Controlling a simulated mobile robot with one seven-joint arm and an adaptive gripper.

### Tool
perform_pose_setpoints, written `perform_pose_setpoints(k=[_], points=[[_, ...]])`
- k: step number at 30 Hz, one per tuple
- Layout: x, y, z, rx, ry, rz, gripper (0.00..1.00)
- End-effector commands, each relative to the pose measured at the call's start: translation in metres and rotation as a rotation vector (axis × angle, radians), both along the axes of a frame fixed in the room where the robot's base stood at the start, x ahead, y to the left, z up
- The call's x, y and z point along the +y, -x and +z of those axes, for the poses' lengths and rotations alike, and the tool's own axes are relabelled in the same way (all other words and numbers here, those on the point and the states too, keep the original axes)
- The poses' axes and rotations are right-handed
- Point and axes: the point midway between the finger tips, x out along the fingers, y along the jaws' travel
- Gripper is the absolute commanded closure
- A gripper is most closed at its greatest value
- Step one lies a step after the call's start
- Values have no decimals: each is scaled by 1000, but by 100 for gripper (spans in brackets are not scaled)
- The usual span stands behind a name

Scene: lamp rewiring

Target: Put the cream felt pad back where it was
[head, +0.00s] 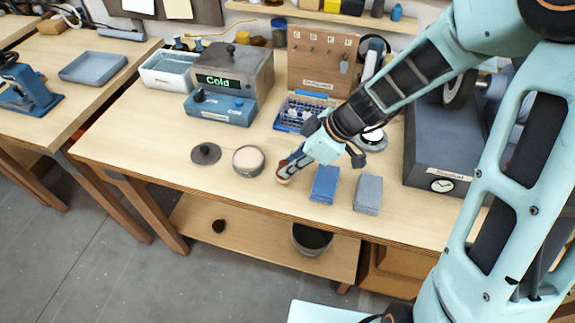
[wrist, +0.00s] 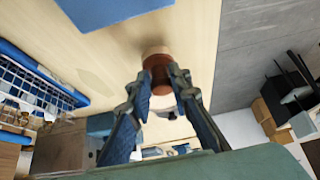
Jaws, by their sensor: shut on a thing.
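My gripper (head: 291,166) is shut on a reddish-brown knob with a cream round end, which looks like the cream felt pad (wrist: 156,51). In the wrist view the knob sits between the two blue fingertips (wrist: 162,84), with the cream end facing the bench. In the head view the pad (head: 284,179) is low over the bench near its front edge, just right of an open round tin (head: 248,160) with cream contents. I cannot tell whether the pad touches the bench.
A dark knobbed lid (head: 206,154) lies left of the tin. A blue block (head: 324,184) and a grey block (head: 368,194) lie right of my gripper. Behind stand a blue compartment tray (head: 292,116) and a metal box marked Cold (head: 238,72). The bench's front left is clear.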

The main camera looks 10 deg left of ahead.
Motion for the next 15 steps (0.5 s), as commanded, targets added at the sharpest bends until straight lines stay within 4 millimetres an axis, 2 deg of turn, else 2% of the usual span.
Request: perform_pose_setpoints(k=[1, 3, 15], points=[[-2, 2, -12, 1, 0, 0, 100], [-3, 3, -16, 1, 0, 0, 100], [-4, 3, -18, -1, 0, 1, 100]])
